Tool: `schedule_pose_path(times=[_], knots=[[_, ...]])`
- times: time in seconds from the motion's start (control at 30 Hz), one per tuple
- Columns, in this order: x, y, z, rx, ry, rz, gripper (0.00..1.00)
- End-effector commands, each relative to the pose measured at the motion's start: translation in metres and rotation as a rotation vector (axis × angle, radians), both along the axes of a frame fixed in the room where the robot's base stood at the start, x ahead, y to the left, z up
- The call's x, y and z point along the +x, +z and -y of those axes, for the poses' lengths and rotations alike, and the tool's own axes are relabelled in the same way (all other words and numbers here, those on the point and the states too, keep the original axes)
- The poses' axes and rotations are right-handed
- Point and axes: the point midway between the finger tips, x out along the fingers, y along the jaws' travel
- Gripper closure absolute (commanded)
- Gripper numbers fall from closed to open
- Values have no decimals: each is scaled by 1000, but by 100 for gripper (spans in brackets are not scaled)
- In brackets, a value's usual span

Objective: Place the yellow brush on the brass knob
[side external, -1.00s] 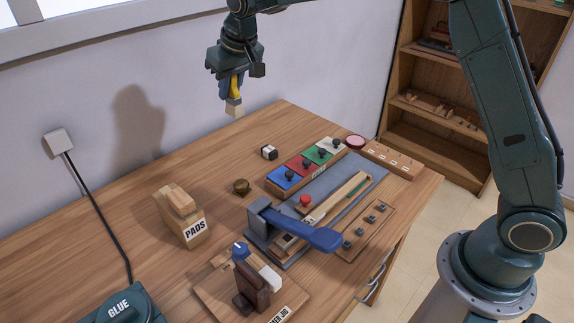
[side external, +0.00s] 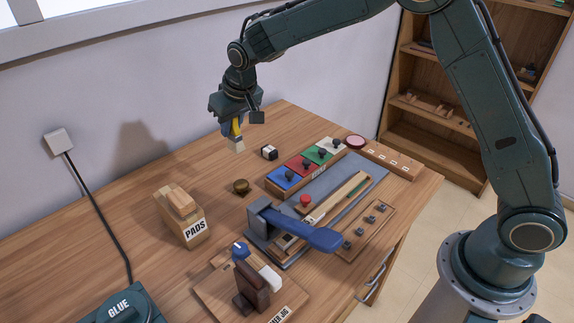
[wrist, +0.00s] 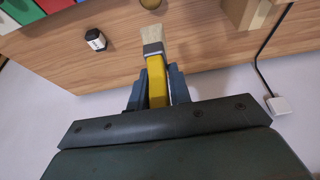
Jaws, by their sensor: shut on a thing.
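The yellow brush (wrist: 156,80) has a yellow handle, a grey ferrule and pale bristles. My gripper (wrist: 152,92) is shut on its handle in the wrist view. In the side view my gripper (side external: 234,122) holds the brush with its pale bristles (side external: 236,145) pointing down, above the back of the table. The brass knob (side external: 241,187) stands on the table, below and slightly right of the bristles. Part of the knob shows at the top edge of the wrist view (wrist: 150,4). The brush and knob are apart.
A small black-and-white bottle (side external: 269,152) stands right of the brush. The PADS block (side external: 182,215) is left of the knob. The coloured tray (side external: 305,165) and a blue-handled clamp (side external: 295,228) are on the right. Bare table (side external: 205,165) lies between.

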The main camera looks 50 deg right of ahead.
Motion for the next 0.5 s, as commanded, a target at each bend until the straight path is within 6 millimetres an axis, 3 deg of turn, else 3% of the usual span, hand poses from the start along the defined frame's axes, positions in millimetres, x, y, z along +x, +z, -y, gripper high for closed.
schedule_pose_path(times=[0.3,0.5], knots=[[0,-56,0,0,1,-2,100],[0,-68,0,1,0,1,100]])
